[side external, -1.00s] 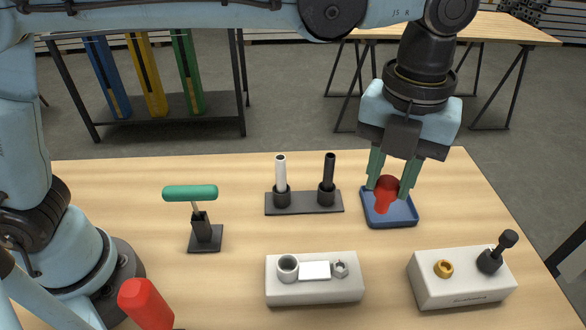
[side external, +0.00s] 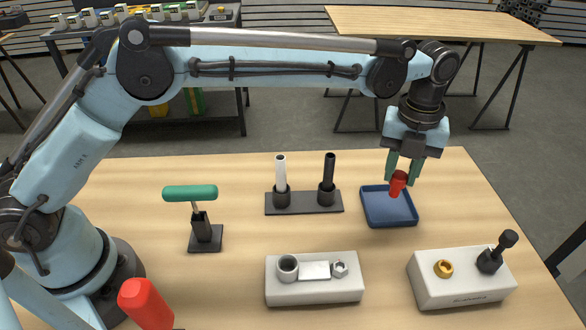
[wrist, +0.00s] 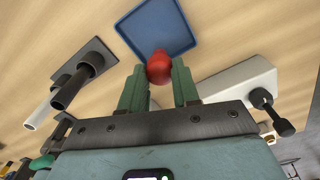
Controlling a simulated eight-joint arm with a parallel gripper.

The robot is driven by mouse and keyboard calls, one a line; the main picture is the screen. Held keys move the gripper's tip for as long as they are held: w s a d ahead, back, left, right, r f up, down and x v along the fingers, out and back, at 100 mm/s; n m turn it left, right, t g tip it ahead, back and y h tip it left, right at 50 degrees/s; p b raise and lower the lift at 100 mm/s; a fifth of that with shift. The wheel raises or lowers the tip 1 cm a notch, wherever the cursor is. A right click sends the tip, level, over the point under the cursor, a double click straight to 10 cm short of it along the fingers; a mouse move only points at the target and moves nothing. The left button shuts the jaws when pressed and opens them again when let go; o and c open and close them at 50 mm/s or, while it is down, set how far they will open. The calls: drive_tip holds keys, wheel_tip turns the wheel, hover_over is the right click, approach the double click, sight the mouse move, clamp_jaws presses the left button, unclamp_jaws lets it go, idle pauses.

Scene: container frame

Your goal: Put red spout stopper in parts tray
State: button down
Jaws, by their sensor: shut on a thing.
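The red spout stopper (side external: 398,184) is held between the green fingers of my gripper (side external: 403,174), its narrower end pointing down. In the wrist view the stopper's rounded red end (wrist: 159,67) shows between the fingertips (wrist: 159,82), in front of one edge of the tray (wrist: 135,22). The visible tray floor is empty.
A dark stand (side external: 304,203) with a white and a black tube is left of the tray. A white block (side external: 314,288) with fittings and another block (side external: 462,280) with a black knob stand nearer. A green-handled tool (side external: 190,193) and a red object (side external: 146,303) are left.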

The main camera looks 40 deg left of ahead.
drive_tip(key=shift+w+a+f, duration=0.4)
drive_tip(key=shift+w+f, duration=0.05)
drive_tip(key=shift+w, duration=0.2)
drive_tip(key=shift+f, duration=2.05)
drive_tip(key=shift+f, duration=0.1)
drive_tip(key=c, duration=0.8)
unclamp_jaws()
